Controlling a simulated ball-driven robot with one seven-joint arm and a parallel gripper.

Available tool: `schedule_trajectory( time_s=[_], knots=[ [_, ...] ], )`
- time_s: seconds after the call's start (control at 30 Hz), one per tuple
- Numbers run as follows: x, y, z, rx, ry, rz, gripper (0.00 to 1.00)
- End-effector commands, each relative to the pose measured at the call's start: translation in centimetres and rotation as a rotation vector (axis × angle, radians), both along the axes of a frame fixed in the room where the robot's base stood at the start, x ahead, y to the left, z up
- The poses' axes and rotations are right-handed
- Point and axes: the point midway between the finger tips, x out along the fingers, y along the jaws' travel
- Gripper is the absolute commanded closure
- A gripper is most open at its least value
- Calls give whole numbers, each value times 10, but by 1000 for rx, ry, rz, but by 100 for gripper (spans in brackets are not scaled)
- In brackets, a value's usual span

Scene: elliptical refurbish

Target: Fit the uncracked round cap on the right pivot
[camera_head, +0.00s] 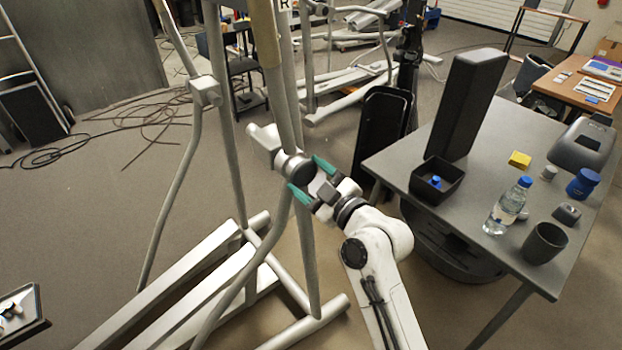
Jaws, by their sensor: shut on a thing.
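My gripper (302,172), with teal fingers, is shut on a dark round cap (304,174) at the elliptical's right pivot (285,159). The pivot is a light grey joint on the upright tube below the post marked "R". The cap is right against the pivot's near end. I cannot tell whether it is seated or only touching. My fingers hide part of the cap's rim, and its face is too small to show any crack.
The elliptical's grey tubes and rails (215,290) fill the left and middle floor. A grey table (470,215) at right bears a black bin (437,180), a bottle (507,207), a cup (544,243) and a tall black box (468,105). A tray (22,312) shows at lower left.

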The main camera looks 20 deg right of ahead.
Motion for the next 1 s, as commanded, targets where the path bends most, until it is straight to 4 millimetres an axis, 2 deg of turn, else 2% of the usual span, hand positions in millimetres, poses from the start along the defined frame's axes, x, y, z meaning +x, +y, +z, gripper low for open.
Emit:
schedule_trajectory(
  time_s=[0.47, 0.5, 0.8, 1.0],
  knots=[
    [4, 1, 1, -1, -1, 1, 78],
    [4, 1, 1, -1, -1, 1, 28],
    [4, 1, 0, 0, -1, 1, 0],
    [3, 1, 0, 0, 0, 0, 0]
  ],
)
